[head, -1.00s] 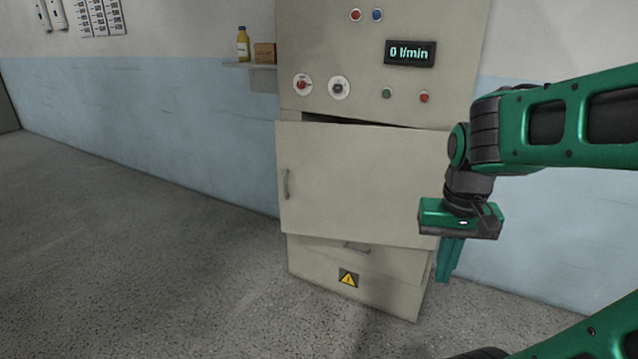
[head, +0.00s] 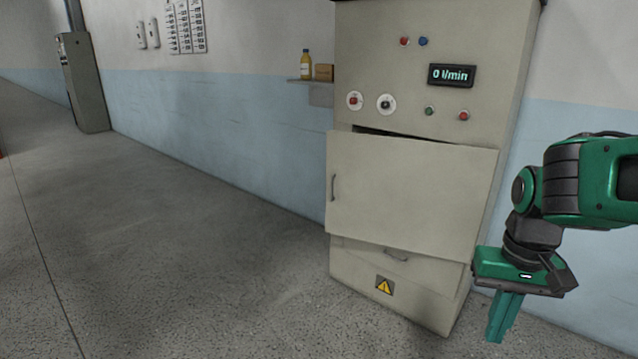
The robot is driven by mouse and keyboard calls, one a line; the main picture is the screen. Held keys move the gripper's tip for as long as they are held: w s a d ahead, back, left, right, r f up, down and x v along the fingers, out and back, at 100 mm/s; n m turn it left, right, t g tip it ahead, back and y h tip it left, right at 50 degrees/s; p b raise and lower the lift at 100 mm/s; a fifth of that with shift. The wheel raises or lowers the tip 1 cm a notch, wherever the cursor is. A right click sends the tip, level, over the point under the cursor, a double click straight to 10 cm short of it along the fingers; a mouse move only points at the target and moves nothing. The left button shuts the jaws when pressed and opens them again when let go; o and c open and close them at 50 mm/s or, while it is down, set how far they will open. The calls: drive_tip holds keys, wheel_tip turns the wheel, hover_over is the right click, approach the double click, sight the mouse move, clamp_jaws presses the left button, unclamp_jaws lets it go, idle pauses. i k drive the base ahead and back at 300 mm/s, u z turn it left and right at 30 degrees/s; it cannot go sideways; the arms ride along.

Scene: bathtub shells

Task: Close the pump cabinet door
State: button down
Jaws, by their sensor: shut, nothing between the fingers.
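The pump cabinet (head: 385,68) stands against the wall, right of centre, with a flow display and buttons on its upper front. Its beige door (head: 410,195) is ajar: a dark gap shows along its top edge. The door's handle (head: 334,188) is on its left side. My gripper (head: 497,330) is shut and empty, pointing down at the lower right of the cabinet. In the picture it is apart from the door and well to the right of the handle.
A drawer-like panel (head: 350,253) with a handle and a warning sign (head: 384,286) lie below the door. A small shelf (head: 298,81) with a bottle (head: 306,66) and a box (head: 324,72) is left of the cabinet. The floor (head: 190,240) to the left is clear.

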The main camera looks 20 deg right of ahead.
sight(425, 197)
drive_tip(key=u, duration=0.3)
drive_tip(key=i, duration=1.95)
drive_tip(key=z, duration=0.4)
